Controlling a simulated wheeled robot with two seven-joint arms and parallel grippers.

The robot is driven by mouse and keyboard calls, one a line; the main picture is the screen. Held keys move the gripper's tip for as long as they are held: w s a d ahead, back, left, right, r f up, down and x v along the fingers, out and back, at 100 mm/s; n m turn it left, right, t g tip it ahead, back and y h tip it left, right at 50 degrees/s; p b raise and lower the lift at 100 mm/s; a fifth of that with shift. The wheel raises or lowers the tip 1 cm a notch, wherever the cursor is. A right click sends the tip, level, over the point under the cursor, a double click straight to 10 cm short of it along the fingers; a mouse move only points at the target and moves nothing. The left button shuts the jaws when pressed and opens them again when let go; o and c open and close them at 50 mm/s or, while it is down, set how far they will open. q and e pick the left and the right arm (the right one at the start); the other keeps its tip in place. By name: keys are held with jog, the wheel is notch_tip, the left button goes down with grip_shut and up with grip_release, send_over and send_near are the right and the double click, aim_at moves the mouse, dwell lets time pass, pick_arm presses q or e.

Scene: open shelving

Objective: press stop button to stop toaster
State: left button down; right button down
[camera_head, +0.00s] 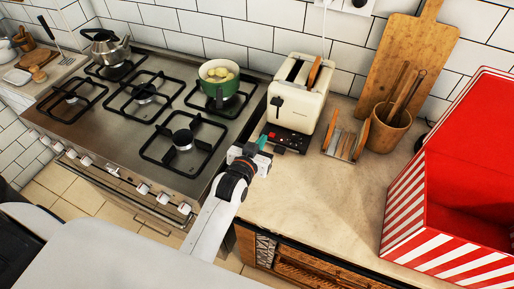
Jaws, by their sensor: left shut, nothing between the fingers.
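A cream toaster (300,101) stands on the counter right of the stove. A brown slice (314,73) shows at one of its top slots. Its dark control panel (285,139) is low on the front, with small red-lit buttons. Which one is the stop button is too small to tell. My left gripper (262,143) is shut and empty, just left of the panel's left end. I cannot tell whether its fingertips touch the panel. My right gripper is not in view.
The stove (152,59) on the left holds a green pot (219,88) and a kettle (105,48). Right of the toaster are a toast rack (341,144), a utensil cup (386,130), a cutting board (409,50) and a red striped box (408,206). The front counter is clear.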

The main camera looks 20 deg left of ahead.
pick_arm(q)
jog(key=v, duration=0.3)
jog(key=shift+r, duration=0.15)
dwell(0.6)
